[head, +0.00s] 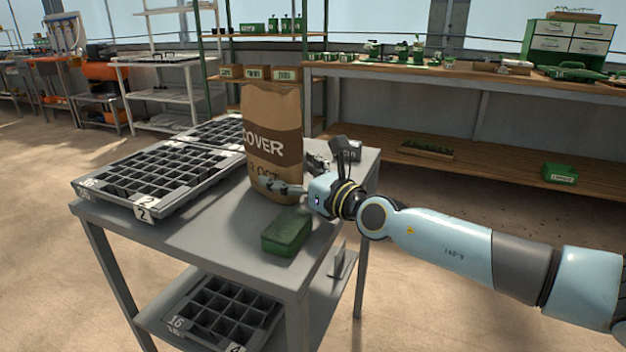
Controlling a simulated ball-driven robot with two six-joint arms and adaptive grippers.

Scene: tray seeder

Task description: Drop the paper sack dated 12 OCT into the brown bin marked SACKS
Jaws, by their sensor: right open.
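A tall brown paper sack (272,112) stands upright on the grey metal table in the head view. My right gripper (289,172) is open at the sack's lower right. One finger lies across the front of the sack and the other is at its right side. I cannot tell whether they touch it. My left gripper and a brown bin marked SACKS are not in view.
Black seed trays (155,175) fill the table's left and back. A small dark green box (287,232) sits just in front of the sack. Another tray (222,315) is on the lower shelf. A long wooden bench (450,80) runs behind, with open floor between.

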